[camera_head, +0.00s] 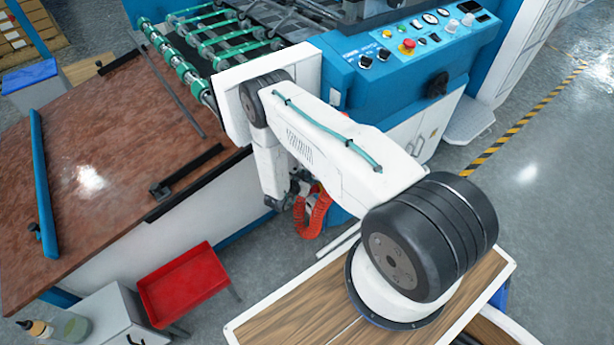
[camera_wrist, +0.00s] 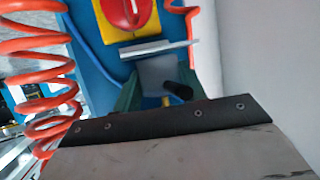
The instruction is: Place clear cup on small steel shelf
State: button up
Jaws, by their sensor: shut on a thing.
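My gripper (camera_head: 283,200) hangs at the end of my arm beside the blue machine, low and small in the head view. In the wrist view its dark green fingers (camera_wrist: 160,97) stand on either side of a pale grey, partly see-through thing, which looks like the clear cup (camera_wrist: 158,72). The gripper is shut on it; the cup's outline is unclear. A thin pale metal plate (camera_wrist: 152,49), which looks like the small steel shelf, lies just beyond the cup. I cannot tell whether they touch. The cup and plate cannot be made out in the head view.
A red coiled hose (camera_head: 314,213) hangs close beside my gripper and shows at the left in the wrist view (camera_wrist: 40,75). A red switch on yellow (camera_wrist: 126,14) is close beyond the plate. A brown table (camera_head: 110,150) and red tray (camera_head: 185,285) stand at left.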

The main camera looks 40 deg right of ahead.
jog(key=shift+w+d+f, duration=0.1)
jog(key=shift+d, duration=0.1)
jog(key=o, duration=1)
jog(key=shift+f, duration=0.1)
jog(key=shift+c, duration=0.2)
jog(key=v, duration=1.2)
